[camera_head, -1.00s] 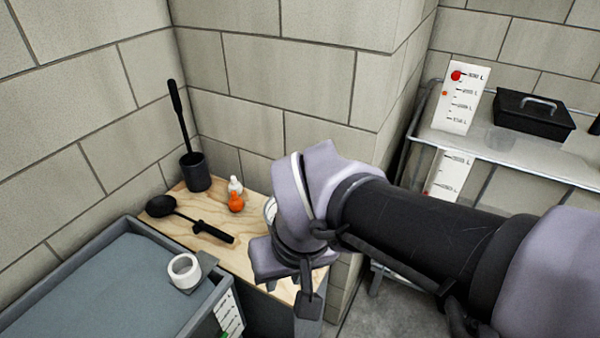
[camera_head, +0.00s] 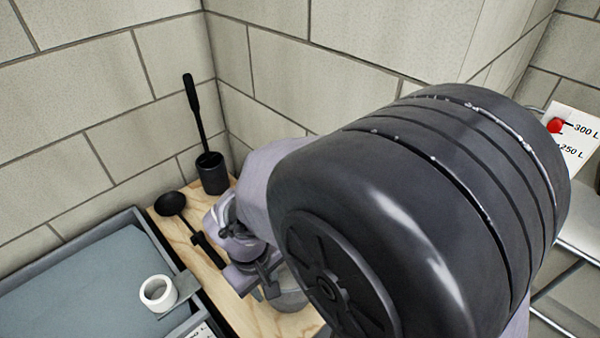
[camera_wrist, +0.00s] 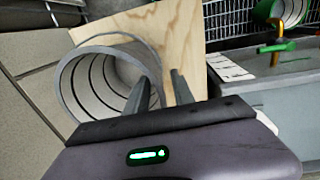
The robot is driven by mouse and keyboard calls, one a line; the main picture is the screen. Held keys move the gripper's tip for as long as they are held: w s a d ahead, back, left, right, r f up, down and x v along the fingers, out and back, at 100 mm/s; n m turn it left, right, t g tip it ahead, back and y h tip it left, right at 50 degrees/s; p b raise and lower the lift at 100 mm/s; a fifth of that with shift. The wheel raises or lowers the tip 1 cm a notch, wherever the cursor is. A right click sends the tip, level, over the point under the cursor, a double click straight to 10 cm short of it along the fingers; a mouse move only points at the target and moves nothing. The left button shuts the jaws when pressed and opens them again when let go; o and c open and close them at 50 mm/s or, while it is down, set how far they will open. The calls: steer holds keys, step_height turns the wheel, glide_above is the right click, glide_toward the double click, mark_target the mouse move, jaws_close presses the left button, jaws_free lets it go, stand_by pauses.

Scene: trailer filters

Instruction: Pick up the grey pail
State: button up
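The grey pail (camera_wrist: 66,92) lies within the wrist view at upper left, its round mouth facing the camera and ringed inside. It stands on the pale wooden bench top (camera_wrist: 180,30). In the head view a grey rounded part, seemingly the pail (camera_head: 291,297), shows below my wrist, mostly hidden by my arm. My gripper (camera_wrist: 160,77) is open, its two fingers apart. The left finger overlaps the pail's right rim in the picture, and the right finger is over bare wood. I cannot tell whether either finger touches the pail.
A black ladle (camera_head: 172,205) lies on the bench, and a black holder (camera_head: 212,174) with a long-handled brush stands behind it. Block walls close off the back.

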mark_target(292, 299)
steer(key=f, duration=0.1)
steer(key=f+b, duration=0.1)
steer(key=f, duration=0.1)
steer(key=w+f+b, duration=0.1)
steer(key=f, duration=0.1)
steer(key=shift+d+f, duration=0.25)
steer(key=shift+d, duration=0.15)
steer(key=shift+s+r, duration=0.1)
jaws_close()
stand_by(0.8)
